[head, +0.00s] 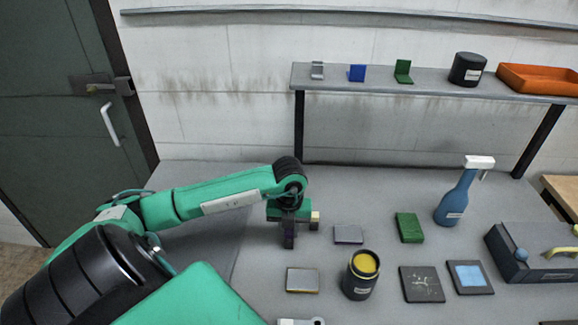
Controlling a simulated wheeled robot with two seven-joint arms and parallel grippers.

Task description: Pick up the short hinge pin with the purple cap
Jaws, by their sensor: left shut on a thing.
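My left gripper (290,236) reaches in from the left and points down over the grey table. It is shut on a small dark, purplish piece (289,241), which looks like the hinge pin with the purple cap. The gripper and arm hide most of the pin, so its length and lower end are hard to make out. A small cream-coloured block (315,219) shows right beside the gripper. My right gripper is not in view.
Near the gripper lie flat plates (348,234) (303,280) and a dark tin with a yellow top (361,274). A green block (409,228), blue spray bottle (457,198) and grey box (535,252) stand to the right. A raised shelf (430,88) runs behind.

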